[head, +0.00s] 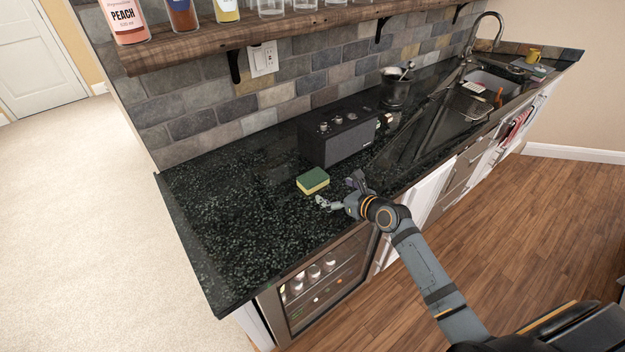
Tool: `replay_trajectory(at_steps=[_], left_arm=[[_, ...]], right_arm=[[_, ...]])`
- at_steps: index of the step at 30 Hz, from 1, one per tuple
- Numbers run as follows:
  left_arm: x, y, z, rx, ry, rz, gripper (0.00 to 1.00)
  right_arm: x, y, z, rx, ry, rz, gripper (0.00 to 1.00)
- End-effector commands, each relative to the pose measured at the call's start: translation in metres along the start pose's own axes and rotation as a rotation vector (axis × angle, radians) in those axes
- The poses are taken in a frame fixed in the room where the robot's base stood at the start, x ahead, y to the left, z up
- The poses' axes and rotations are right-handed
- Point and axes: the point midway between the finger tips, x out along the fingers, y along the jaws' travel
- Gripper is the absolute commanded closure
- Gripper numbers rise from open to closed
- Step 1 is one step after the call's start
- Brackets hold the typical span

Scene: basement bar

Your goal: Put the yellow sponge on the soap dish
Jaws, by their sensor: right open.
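The yellow sponge (313,186) has a green top and lies flat on the black counter, in front of the black speaker. My right gripper (338,191) is open, just to the right of the sponge and close to it. Its fingers are spread and nothing is held between them. I cannot tell if they touch the sponge. I cannot make out the soap dish for sure; a small item with green and pink on it (540,71) lies at the far end by the sink. My left gripper is not in view.
A black speaker (340,138) stands behind the sponge. A dark pot (396,88) with utensils stands farther along. The sink (490,85), its tap (484,17) and a yellow mug (533,55) are at the far end. A wooden shelf (255,31) with bottles overhangs the counter. The near-left counter is clear.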

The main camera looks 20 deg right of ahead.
Motion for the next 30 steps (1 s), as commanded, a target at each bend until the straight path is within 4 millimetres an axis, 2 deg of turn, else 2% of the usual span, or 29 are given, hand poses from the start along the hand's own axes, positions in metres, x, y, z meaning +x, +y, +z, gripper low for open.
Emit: replay_trajectory(at_steps=[1, 3, 5, 8, 10, 12, 14, 19, 22, 26, 27, 30], left_arm=[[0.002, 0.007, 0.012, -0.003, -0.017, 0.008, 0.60], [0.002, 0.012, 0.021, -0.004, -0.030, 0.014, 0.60], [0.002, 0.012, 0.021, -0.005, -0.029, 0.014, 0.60], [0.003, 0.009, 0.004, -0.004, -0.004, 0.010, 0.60], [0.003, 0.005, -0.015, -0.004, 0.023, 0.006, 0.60], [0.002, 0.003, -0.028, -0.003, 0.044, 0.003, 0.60], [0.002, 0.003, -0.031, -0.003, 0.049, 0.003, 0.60], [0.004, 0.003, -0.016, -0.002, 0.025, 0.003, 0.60], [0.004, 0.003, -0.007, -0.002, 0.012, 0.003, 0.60], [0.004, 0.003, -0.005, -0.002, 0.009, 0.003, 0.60], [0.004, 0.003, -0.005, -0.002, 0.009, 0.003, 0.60], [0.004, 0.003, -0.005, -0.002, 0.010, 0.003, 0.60]], right_arm=[[0.010, -0.001, 0.000, 0.004, -0.004, -0.002, 0.00], [0.019, -0.001, 0.000, 0.002, -0.003, -0.002, 0.00], [0.024, 0.000, 0.000, 0.000, -0.002, -0.001, 0.00], [0.026, 0.000, 0.000, -0.002, 0.000, -0.001, 0.00], [0.029, 0.000, 0.000, -0.001, 0.000, -0.001, 0.00], [0.039, 0.001, 0.001, 0.001, -0.002, -0.001, 0.00], [0.050, 0.002, 0.001, 0.002, -0.002, -0.001, 0.00], [0.074, 0.002, -0.001, 0.000, 0.000, -0.002, 0.00], [0.078, 0.002, -0.001, -0.002, 0.001, -0.002, 0.00], [0.077, 0.002, -0.001, -0.003, 0.001, -0.002, 0.00], [0.077, 0.002, -0.001, -0.003, 0.001, -0.002, 0.01], [0.077, 0.002, -0.001, -0.003, 0.001, -0.003, 0.15]])
